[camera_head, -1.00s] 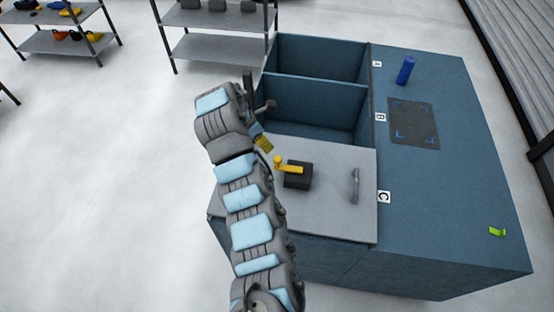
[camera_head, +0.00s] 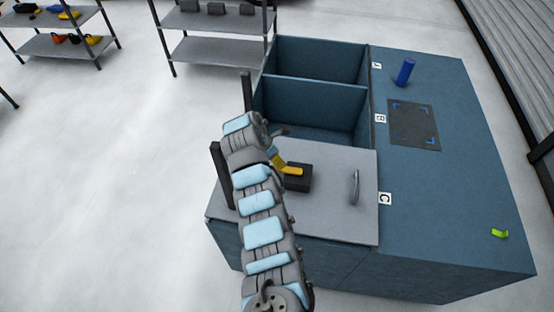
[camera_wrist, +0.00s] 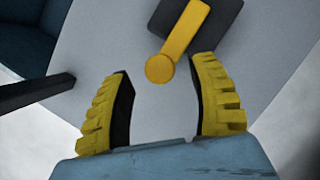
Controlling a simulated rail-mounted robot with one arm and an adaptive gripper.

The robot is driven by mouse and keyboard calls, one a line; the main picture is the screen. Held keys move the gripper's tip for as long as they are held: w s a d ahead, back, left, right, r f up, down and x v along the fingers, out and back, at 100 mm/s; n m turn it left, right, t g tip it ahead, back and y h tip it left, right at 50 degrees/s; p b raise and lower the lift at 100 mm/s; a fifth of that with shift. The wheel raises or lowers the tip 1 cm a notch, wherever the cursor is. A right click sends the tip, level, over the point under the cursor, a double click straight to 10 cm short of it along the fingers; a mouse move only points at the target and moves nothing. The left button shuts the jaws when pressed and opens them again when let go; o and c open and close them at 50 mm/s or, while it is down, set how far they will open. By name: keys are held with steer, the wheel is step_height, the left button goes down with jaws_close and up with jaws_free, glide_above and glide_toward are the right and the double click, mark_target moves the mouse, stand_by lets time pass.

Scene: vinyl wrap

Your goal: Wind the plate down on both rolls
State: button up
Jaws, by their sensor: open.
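A grey plate (camera_head: 335,215) with a metal handle (camera_head: 355,187) covers the front compartment, beside label C. On it sits a black block (camera_head: 300,178) with a yellow lever (camera_head: 292,170). In the wrist view the lever (camera_wrist: 185,35) runs from the block (camera_wrist: 225,15) to a round end. My gripper (camera_wrist: 163,68) is open, its yellow fingers either side of that round end, with gaps visible; contact cannot be told. In the head view my gripper (camera_head: 277,158) is partly hidden by my arm. A blue cylinder (camera_head: 405,72) stands upright near label A. I cannot make out two rolls.
Two open compartments (camera_head: 315,95) lie behind the plate. A dark mat (camera_head: 413,125) with blue corner marks and a small green piece (camera_head: 499,233) lie on the blue top. Dark posts (camera_head: 222,175) rise at the cabinet's left edge. Shelves (camera_head: 215,48) stand behind.

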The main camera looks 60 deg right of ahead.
mark_target(288, 166)
steer(key=shift+x, duration=1.3)
jaws_close()
